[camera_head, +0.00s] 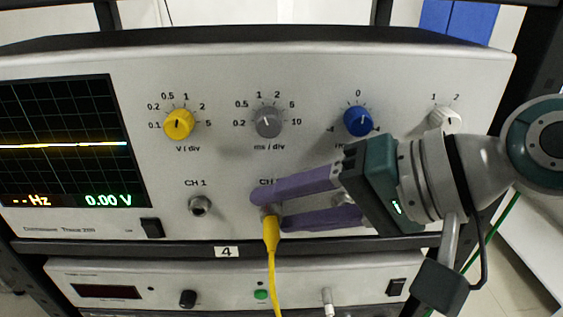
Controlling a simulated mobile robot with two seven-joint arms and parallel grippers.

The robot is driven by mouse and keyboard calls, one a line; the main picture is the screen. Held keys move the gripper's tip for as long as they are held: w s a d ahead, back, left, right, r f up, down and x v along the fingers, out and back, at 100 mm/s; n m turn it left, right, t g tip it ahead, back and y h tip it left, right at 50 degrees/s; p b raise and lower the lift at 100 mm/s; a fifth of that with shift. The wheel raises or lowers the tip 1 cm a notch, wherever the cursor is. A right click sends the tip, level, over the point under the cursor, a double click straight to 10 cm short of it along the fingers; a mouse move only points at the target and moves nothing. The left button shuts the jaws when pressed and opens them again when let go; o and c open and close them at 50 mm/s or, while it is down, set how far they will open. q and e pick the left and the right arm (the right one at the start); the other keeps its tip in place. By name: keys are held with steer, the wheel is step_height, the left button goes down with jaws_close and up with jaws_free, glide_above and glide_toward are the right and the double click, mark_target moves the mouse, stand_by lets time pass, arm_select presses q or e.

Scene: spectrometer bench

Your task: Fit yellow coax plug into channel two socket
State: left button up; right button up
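The yellow coax plug (271,236) is at the channel two socket, below the partly covered CH 2 label. Its yellow boot points down and towards me. Its metal front lies between the purple fingertips of my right gripper (269,211), which reaches in from the right. The fingers are a plug's width apart, one above and one below right, and look shut on the plug. The channel two socket is hidden behind the plug and fingers, so I cannot tell how deep the plug sits. My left gripper is not in view.
The empty CH 1 socket (199,206) is to the left. Above are a yellow knob (178,124), a grey knob (267,122) and a blue knob (358,121). The screen (70,140) is at left. The yellow cable (275,285) hangs in front of a lower unit (140,280).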

steer(key=shift+o, duration=0.8)
steer(key=b+v, duration=0.1)
steer(key=v, duration=0.9)
steer(key=shift+b, duration=0.4)
